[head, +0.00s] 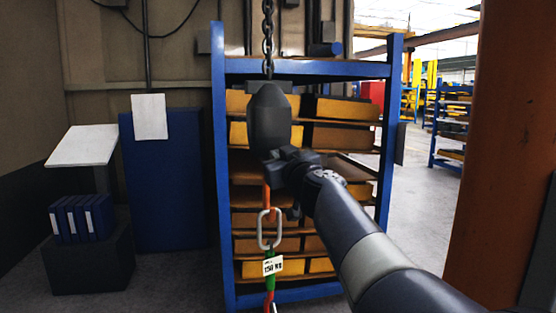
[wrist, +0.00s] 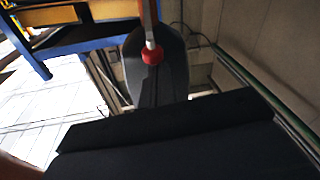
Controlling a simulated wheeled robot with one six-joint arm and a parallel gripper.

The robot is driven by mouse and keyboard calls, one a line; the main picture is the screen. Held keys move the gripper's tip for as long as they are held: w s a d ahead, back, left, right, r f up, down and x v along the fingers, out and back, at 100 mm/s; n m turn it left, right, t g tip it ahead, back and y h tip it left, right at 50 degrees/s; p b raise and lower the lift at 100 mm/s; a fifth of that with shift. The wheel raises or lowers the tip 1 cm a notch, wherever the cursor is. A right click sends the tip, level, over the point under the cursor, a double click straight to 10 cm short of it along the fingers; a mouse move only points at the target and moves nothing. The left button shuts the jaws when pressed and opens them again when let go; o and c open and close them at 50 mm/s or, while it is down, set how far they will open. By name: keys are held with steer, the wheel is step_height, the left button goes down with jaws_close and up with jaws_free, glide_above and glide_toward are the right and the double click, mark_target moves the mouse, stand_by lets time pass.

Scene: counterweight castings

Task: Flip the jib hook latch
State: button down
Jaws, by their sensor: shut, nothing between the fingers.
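A dark hook block (head: 269,118) hangs upright from a chain (head: 268,40) in the head view. An orange hook part (head: 267,194) shows under it, with a pale metal link (head: 268,229) below. My gripper (head: 284,170) is shut and empty, close against the lower end of the block and in front of part of the hook. I cannot tell whether it touches. In the wrist view, the dark block (wrist: 172,72) rises behind a pale rod with a red ball end (wrist: 152,55). My gripper's dark body fills the bottom. I cannot make out the latch for certain.
A tag reading about 150 kg (head: 272,266) and a green and red sling hang below the link. A blue rack (head: 218,180) with yellow-brown castings stands close behind. A blue cabinet (head: 165,190) is at left, an orange column (head: 497,150) at right.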

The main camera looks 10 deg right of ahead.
steer(key=b, duration=0.2)
steer(key=shift+s+f+b, duration=0.15)
steer(key=shift+f+b, duration=0.1)
steer(key=shift+b, duration=0.05)
steer(key=shift+s+f+t+b, duration=0.3)
steer(key=shift+t+b, duration=0.3)
steer(key=shift+b, duration=1.75)
